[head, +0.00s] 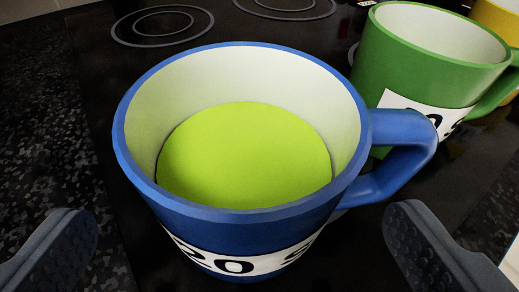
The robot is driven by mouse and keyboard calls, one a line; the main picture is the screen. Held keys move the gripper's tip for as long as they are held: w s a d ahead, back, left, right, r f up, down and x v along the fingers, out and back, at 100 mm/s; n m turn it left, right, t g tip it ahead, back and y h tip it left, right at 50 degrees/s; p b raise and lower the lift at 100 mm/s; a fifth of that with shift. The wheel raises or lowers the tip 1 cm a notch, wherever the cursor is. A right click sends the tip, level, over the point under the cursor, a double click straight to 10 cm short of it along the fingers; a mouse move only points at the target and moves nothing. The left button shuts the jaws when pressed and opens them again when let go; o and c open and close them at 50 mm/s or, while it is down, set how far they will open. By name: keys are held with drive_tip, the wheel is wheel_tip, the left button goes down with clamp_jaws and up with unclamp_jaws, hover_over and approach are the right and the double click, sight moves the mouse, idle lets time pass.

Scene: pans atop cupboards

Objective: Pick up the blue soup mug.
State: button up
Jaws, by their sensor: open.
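The blue soup mug (205,222) stands upright in the middle of the head view on a dark cooktop. It has a white inside, a bright green content or bottom, and a white band with dark lettering. Its handle (405,150) points right. My gripper (240,255) is open, with one dark ridged finger at the lower left and the other at the lower right. The mug's lower front lies between the fingers in the picture. Neither finger appears to touch it, and the right fingertip is below the handle. The mug's base is partly cut off by the frame edge.
A green mug (395,65) stands behind and to the right, close to the blue handle. A yellow mug (500,20) is partly seen at the top right corner. The black cooktop (95,45) has ring markings. Dark speckled countertop (40,130) is clear at left.

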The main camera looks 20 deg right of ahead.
sight(244, 185)
drive_tip(key=shift+b+x, duration=0.7)
drive_tip(key=shift+x, duration=1.85)
drive_tip(key=c, duration=1.4)
drive_tip(key=shift+c, duration=0.2)
